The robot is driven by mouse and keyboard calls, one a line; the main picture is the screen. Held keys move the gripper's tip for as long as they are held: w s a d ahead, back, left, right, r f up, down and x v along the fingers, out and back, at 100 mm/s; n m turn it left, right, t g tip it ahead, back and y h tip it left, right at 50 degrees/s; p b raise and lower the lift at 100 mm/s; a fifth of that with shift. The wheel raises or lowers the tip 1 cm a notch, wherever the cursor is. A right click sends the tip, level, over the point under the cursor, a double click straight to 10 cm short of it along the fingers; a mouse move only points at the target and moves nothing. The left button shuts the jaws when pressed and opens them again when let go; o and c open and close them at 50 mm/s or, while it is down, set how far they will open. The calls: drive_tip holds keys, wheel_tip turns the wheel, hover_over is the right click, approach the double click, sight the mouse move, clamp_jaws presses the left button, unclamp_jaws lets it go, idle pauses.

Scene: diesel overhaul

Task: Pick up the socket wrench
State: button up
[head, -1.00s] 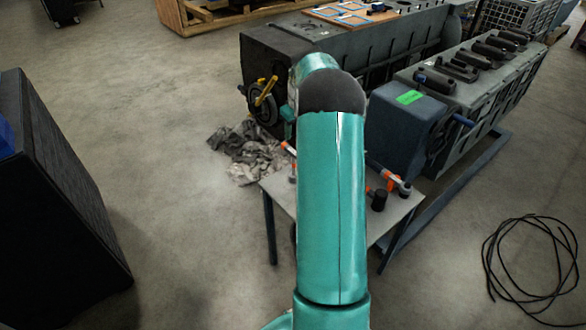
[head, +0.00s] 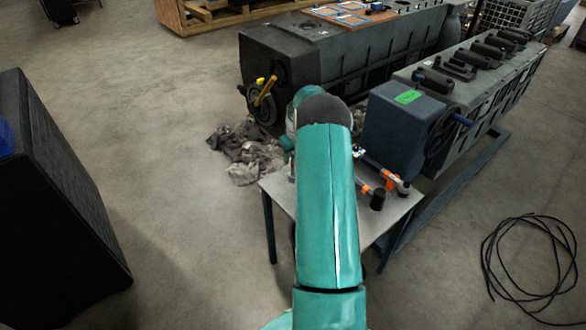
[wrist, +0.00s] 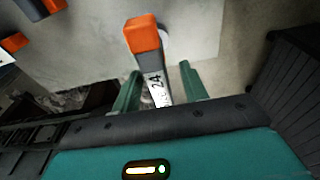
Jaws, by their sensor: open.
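A tool with an orange end (wrist: 143,38) and a grey metal shaft marked 24 lies between the fingers of my gripper (wrist: 160,84) in the wrist view. It may be the socket wrench; its far end is hidden behind my gripper body. My gripper's two green fingers are open, one on each side of the shaft, with gaps visible. In the head view my own arm hides the gripper and this tool.
A small grey table (head: 392,214) carries orange-and-grey tools (head: 391,181) and a black cylinder (head: 377,200) right of my arm. Engine blocks (head: 335,52) stand behind it. Crumpled rags (head: 248,152) lie left on the floor; a coiled cable (head: 530,268) lies right.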

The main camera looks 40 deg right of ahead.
drive_tip(key=shift+w+f, duration=0.1)
drive_tip(key=shift+f, duration=0.3)
clamp_jaws()
drive_tip(key=shift+r, duration=0.15)
